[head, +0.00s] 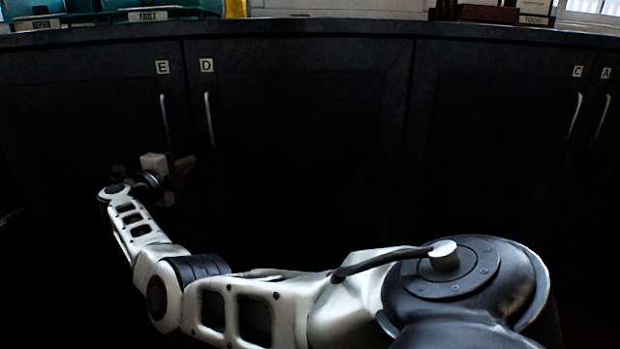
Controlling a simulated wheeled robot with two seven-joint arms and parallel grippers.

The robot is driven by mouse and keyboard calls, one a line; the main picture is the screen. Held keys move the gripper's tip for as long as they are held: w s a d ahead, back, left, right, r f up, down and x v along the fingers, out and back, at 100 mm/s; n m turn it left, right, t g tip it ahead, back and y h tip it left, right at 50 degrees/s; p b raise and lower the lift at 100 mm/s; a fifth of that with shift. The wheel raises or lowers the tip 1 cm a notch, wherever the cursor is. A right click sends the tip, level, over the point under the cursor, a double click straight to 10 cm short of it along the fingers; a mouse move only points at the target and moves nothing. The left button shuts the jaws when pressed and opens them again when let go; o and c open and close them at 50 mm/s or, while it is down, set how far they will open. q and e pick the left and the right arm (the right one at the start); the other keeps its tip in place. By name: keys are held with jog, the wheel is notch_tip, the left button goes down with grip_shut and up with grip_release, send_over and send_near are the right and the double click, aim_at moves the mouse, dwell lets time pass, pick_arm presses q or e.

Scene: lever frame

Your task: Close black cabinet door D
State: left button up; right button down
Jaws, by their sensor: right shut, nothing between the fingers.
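Black cabinet door D (300,130) is in the middle of the head view, with a small D label at its top left and a slim vertical metal handle (209,120) below the label. Its face looks about in line with the neighbouring doors; I see no clear gap, though its lower part is lost in shadow. My right arm reaches across from the lower right. My right gripper (178,180) is shut and empty, below the handles of E and D near the seam between these doors. I cannot tell whether it touches a door. My left gripper is not in view.
Door E (80,110) is to the left of D, with its handle (165,118) close by. Doors C (495,130) and A (604,150) are to the right. A dark countertop (310,27) runs above, with labelled trays (150,15) at the back left.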

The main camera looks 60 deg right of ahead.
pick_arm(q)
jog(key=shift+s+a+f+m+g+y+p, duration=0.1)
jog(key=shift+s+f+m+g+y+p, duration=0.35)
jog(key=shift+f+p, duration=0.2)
pick_arm(e)
jog(key=a, duration=1.2)
jog(key=shift+w+a, duration=0.25)
